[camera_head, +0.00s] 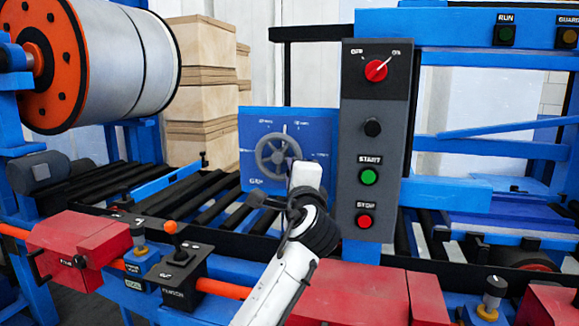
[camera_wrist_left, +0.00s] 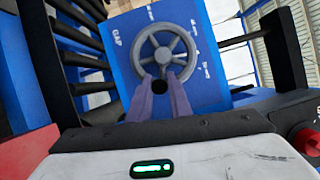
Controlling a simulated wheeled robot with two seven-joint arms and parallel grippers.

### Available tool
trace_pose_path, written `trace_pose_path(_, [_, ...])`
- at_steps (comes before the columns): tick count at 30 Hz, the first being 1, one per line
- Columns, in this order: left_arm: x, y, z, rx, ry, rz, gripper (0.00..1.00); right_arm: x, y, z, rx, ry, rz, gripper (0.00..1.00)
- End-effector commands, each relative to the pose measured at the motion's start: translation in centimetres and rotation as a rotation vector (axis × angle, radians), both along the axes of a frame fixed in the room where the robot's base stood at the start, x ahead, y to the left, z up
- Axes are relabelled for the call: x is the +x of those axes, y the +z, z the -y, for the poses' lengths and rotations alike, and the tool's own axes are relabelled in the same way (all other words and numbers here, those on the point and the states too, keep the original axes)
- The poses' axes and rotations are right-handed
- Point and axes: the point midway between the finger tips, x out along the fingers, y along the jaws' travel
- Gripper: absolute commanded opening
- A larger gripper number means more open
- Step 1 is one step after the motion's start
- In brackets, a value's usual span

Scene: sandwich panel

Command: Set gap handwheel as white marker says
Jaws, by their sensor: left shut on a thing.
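The gap handwheel (camera_head: 272,152) is a grey spoked wheel on a blue panel (camera_head: 256,125) with small white lettering around it. A short white mark shows just above the rim; the lettering is too small to read. My left gripper (camera_head: 296,163) reaches the wheel's right side and covers part of it. In the left wrist view, the fingers of my left gripper (camera_wrist_left: 165,82) are closed in at the near edge of the handwheel (camera_wrist_left: 166,43), on either side of a small dark knob (camera_wrist_left: 158,86). The wheel's other spokes and hub are clear. My right gripper is out of view.
A grey control column (camera_head: 373,200) with a red selector (camera_head: 376,70), green start button (camera_head: 368,176) and red stop button (camera_head: 364,221) stands close right of the wheel. Black rollers (camera_head: 195,187) lie left. A small lever box (camera_head: 180,270) and red housings (camera_head: 347,296) are in front.

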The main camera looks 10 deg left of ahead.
Motion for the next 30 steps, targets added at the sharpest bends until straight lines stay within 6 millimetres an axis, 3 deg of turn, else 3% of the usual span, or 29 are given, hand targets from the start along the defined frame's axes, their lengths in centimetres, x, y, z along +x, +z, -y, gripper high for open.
trace_pose_path(1, [0.0, 1.1, 0.3, -0.046, -0.003, 0.001, 0.00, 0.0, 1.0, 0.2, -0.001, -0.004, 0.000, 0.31])
trace_pose_path(18, [0.0, 3.2, 0.2, -0.480, -0.003, -0.012, 0.00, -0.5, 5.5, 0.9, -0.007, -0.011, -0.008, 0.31])
trace_pose_path(30, [0.0, 3.4, 0.0, -0.575, -0.003, -0.012, 0.00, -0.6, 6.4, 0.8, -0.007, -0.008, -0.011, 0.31])
